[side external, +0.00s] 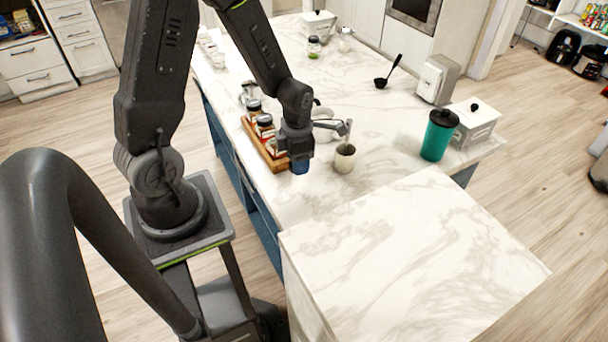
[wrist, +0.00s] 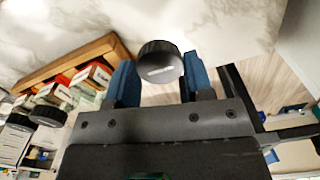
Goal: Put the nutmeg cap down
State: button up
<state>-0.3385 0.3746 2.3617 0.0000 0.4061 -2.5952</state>
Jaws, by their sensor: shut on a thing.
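My gripper (side external: 299,166) hangs over the marble counter (side external: 385,172), close beside the near end of a wooden spice rack (side external: 277,163). In the wrist view its two blue fingers (wrist: 160,68) are shut on the nutmeg cap (wrist: 162,60), a round black ribbed lid. The cap is held near the fingertips, and marble shows beyond it. I cannot tell how far it is above the counter. Jars with black lids (side external: 254,105) stand in the rack, and labelled jars (wrist: 62,92) show at the left of the wrist view. The cap is hidden in the side view.
A cream cup with a utensil (side external: 344,160) stands just right of my gripper. A white bowl (side external: 322,131) is behind it. The counter's left edge is close; marble in front is bare.

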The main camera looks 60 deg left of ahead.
aim_at(304, 184)
jog(key=shift+w+d+f, duration=0.5)
jog(key=shift+d, duration=0.1)
jog(key=shift+f, duration=2)
jog(key=shift+f, duration=0.15)
jog(key=o, duration=1)
